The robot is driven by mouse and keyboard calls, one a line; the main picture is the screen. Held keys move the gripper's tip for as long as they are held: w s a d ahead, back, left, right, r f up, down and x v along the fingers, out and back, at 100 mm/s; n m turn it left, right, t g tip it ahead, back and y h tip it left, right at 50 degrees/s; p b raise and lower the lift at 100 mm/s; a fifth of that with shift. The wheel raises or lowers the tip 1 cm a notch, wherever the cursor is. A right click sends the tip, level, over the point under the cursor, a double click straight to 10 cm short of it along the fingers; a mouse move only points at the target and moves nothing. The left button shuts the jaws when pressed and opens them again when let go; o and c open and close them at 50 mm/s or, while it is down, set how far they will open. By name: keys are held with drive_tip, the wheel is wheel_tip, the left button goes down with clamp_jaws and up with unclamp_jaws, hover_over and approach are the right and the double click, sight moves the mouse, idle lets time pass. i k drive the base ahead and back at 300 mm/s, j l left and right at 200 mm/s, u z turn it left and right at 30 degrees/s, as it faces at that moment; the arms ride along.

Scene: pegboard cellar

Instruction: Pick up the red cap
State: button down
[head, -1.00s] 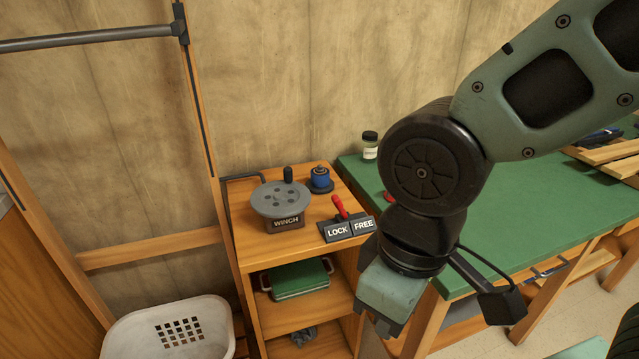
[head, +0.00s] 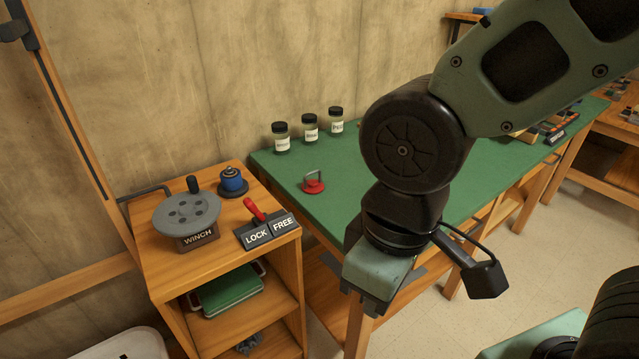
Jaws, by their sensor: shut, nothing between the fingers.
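The red cap (head: 313,187) sits on the green top of the workbench (head: 350,205), near its left end. It looks like a low red disc with a grey loop standing on it. My gripper (head: 369,302) hangs in front of the bench's near edge, to the right of the cap and closer to me. It is shut and empty, apart from the cap. Its fingertips are hard to make out below the teal housing.
Three labelled jars (head: 310,128) stand along the wall behind the cap. A wooden shelf unit at left carries a winch (head: 187,214), a blue knob (head: 233,181) and a lock/free lever (head: 266,231). The bench top around the cap is clear.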

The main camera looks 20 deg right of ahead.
sight(310, 186)
drive_tip(key=i+j+u, duration=0.5)
drive_tip(key=i+u, duration=0.35)
drive_tip(key=i, duration=0.1)
